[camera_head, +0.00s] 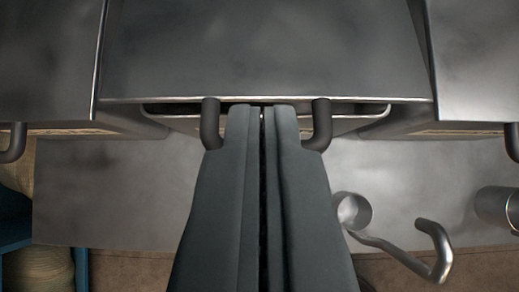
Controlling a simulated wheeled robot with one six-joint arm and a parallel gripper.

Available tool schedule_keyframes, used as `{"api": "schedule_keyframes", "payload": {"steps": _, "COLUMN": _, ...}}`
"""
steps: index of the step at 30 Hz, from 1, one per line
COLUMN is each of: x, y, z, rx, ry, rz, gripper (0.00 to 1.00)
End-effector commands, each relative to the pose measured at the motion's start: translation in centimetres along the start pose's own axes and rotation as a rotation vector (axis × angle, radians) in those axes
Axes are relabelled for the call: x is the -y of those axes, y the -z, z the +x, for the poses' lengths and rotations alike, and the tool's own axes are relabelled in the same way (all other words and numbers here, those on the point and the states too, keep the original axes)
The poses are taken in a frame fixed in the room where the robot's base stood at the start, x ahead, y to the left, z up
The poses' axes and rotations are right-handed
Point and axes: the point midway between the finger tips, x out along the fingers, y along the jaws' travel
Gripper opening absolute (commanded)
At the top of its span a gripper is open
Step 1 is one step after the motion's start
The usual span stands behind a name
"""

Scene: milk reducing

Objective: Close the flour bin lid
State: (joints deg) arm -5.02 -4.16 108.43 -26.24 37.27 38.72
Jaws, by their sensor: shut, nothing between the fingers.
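A metal bin with a broad grey lid (262,50) fills the top middle of the view. No label shows, so I cannot tell if it is the flour bin. The lid's front edge lies over the bin's rim (375,112), with a thin dark gap; I cannot tell if it is fully down. A dark bent handle (322,125) is at its front, with its middle hidden behind my fingers. My gripper (261,106) is shut and empty, its fingertips between the two handle arms at the lid's front edge. Whether it touches is unclear.
Similar metal bins stand close on the left (45,60) and right (478,55), each with a dark handle. A metal counter (110,190) lies below. A woven basket-like object (38,270) is lower left.

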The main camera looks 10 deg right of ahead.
Motion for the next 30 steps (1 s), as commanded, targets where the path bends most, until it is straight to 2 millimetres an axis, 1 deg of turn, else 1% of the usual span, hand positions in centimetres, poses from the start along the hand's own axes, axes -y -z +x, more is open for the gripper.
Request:
{"api": "schedule_keyframes", "payload": {"steps": 1, "x": 0.0, "y": -0.8, "z": 0.5, "rx": 0.003, "ry": -0.001, "rz": -0.003, "gripper": 0.00}}
{"api": "schedule_keyframes", "payload": {"steps": 7, "x": 0.0, "y": -2.3, "z": 2.0, "rx": 0.003, "ry": -0.001, "rz": -0.002, "gripper": 0.00}}
{"api": "schedule_keyframes", "payload": {"steps": 12, "x": 0.0, "y": -2.7, "z": 2.4, "rx": 0.000, "ry": 0.000, "rz": -0.002, "gripper": 0.00}}
{"api": "schedule_keyframes", "payload": {"steps": 23, "x": 0.0, "y": -3.0, "z": 2.6, "rx": 0.001, "ry": 0.000, "rz": -0.002, "gripper": 0.00}}
{"api": "schedule_keyframes", "payload": {"steps": 30, "x": 0.0, "y": -6.6, "z": 5.0, "rx": 0.003, "ry": -0.001, "rz": -0.004, "gripper": 0.00}}
